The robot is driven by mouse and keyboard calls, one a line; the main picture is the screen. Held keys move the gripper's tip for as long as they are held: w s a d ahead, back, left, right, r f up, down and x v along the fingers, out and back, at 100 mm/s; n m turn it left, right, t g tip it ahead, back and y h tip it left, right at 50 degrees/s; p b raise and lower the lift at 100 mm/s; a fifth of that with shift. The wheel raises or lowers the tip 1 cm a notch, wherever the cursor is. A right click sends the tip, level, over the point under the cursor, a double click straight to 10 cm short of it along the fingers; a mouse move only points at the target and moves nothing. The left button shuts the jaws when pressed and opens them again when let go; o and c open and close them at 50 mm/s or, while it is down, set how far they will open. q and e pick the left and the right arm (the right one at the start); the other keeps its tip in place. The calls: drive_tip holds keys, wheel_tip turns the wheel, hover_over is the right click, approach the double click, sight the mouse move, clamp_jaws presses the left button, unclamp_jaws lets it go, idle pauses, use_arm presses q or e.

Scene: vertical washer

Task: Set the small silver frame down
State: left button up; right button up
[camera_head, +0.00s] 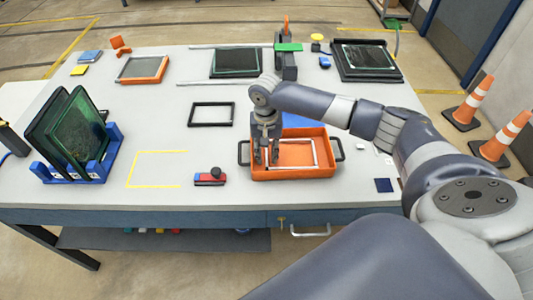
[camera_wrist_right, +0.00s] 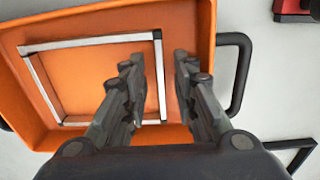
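The small silver frame (camera_wrist_right: 160,75) lies inside the orange tray (camera_wrist_right: 205,30), seen whole in the right wrist view except where my fingers cover it. In the head view parts of the silver frame (camera_head: 315,153) show in the tray, the rest hidden by my gripper. My right gripper (camera_head: 266,160) points down over the left part of the tray. Its two fingers (camera_wrist_right: 158,85) stand apart on either side of one bar of the frame, with gaps visible beside the bar. My left gripper is not in view.
A yellow outlined square (camera_head: 128,175) marks the table left of the tray, with a red and blue tool (camera_head: 210,179) between. A black frame (camera_head: 190,115) lies behind. A blue rack (camera_head: 111,140) with dark glass panes stands at left. The outlined square is clear.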

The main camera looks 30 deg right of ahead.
wheel_tip(320, 180, up, 12)
drive_tip(key=b, duration=0.1)
drive_tip(key=shift+f+b, duration=0.25)
drive_tip(key=shift+b, duration=0.1)
drive_tip(key=shift+f, duration=0.1)
